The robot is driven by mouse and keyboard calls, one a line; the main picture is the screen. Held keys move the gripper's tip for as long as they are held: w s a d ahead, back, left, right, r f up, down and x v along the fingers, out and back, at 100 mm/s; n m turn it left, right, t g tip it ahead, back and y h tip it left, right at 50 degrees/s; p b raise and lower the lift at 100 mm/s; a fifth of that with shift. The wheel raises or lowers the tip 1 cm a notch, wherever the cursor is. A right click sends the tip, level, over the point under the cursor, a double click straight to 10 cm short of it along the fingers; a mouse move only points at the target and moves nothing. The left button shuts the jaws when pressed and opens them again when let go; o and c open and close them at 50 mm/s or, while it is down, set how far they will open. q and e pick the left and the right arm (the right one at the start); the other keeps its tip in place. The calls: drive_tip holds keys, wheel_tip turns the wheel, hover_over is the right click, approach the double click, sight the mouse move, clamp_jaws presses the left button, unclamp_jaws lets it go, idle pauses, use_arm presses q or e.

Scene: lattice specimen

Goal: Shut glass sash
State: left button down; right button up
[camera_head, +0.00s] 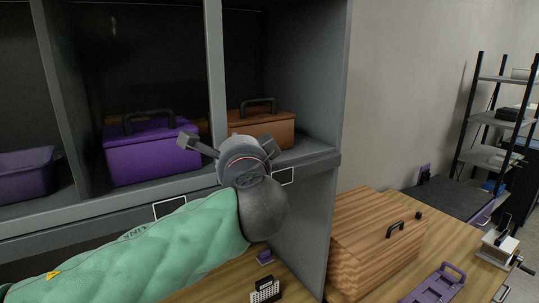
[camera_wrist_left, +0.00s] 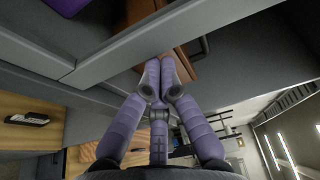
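No glass sash can be made out for certain in either view. The grey cabinet (camera_head: 325,165) fills the left and middle of the head view, with dark compartments facing me. My left gripper (camera_head: 231,146) is in front of the compartment divider, near the shelf's front edge. In the left wrist view its two purple fingers (camera_wrist_left: 161,82) converge, with their tips together and nothing visible between them. Whether the tips touch the cabinet cannot be told. My right gripper is in neither view.
A purple box (camera_head: 150,155) and a brown box (camera_head: 270,128) stand in the compartments. A purple bin (camera_head: 25,174) is at far left. A wooden box (camera_head: 370,245) with a black handle stands on the bench right of the cabinet, near a purple tray (camera_head: 437,288).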

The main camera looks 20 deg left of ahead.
sight(89, 166)
use_arm(q)
drive_tip(key=s+a, duration=0.2)
drive_tip(key=s, duration=0.1)
drive_tip(key=s+a+b, duration=0.1)
drive_tip(key=s+a, duration=0.2)
drive_tip(key=s+a+b, duration=0.1)
drive_tip(key=s+a, duration=0.2)
drive_tip(key=s, duration=0.1)
drive_tip(key=shift+s, duration=0.1)
drive_tip(key=s+a, duration=0.2)
drive_tip(key=s, duration=0.1)
drive_tip(key=s+a, duration=0.3)
drive_tip(key=s, duration=0.1)
drive_tip(key=s+a+p, duration=0.1)
drive_tip(key=s+a, duration=0.2)
drive_tip(key=shift+s+a, duration=0.2)
drive_tip(key=shift+s, duration=0.15)
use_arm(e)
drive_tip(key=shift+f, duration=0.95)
use_arm(q)
drive_tip(key=shift+w, duration=0.1)
